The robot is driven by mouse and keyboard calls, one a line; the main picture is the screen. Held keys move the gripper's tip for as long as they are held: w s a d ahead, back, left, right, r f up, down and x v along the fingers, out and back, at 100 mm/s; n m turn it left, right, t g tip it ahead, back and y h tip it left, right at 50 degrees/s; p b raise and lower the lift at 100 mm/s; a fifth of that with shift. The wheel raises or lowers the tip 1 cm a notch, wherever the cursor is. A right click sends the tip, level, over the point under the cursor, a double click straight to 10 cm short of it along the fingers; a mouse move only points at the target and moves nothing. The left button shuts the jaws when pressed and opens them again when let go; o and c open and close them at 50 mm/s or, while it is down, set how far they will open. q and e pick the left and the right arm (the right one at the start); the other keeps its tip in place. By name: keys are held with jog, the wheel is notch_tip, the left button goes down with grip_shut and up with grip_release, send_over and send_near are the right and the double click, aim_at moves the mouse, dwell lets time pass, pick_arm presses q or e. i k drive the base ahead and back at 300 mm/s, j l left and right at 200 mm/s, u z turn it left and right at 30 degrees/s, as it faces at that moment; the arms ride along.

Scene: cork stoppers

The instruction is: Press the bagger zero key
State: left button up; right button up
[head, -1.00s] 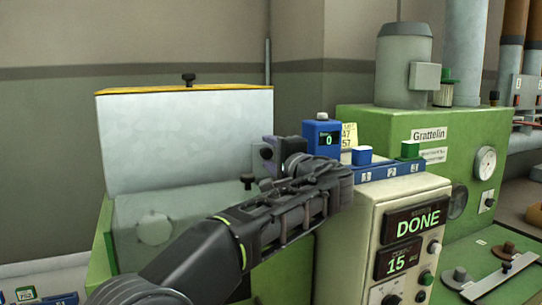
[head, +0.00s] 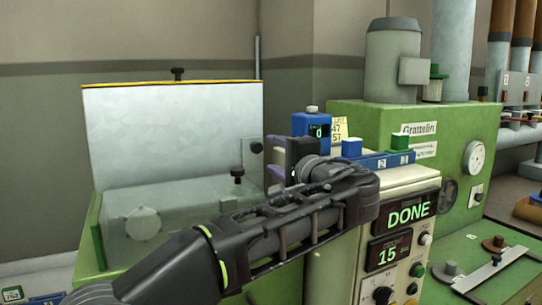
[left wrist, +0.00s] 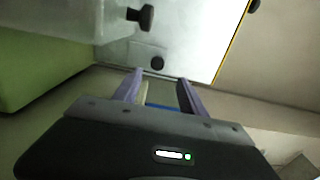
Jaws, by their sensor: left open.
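My left gripper (left wrist: 157,92) is open, with two purple fingers apart and nothing seen between them but a strip of blue and a pale surface beyond. In the head view my left gripper (head: 279,147) is in front of and just left of a small blue counter box (head: 299,125), and partly covers it. The box has a dark display with a green digit and a pale knob (head: 312,109) on top. I cannot tell which part is the bagger zero key. A cream control box (head: 400,270) reads DONE and 15 and carries several knobs and buttons.
A blue numbered rail with a blue block (head: 351,147) and a green block (head: 399,143) lies on the cream box. A clear-lidded green machine with an upright pale panel (head: 170,135) stands left. The green Grattelin machine (head: 350,115) stands behind.

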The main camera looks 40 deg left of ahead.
aim_at(426, 239)
jog(key=k+l, duration=0.1)
jog(key=l, duration=0.25)
jog(key=k+l, duration=0.15)
jog(key=l, duration=0.15)
jog(key=k+l, duration=0.1)
jog(key=l, duration=0.25)
jog(key=k+l, duration=0.1)
jog(key=l, duration=0.25)
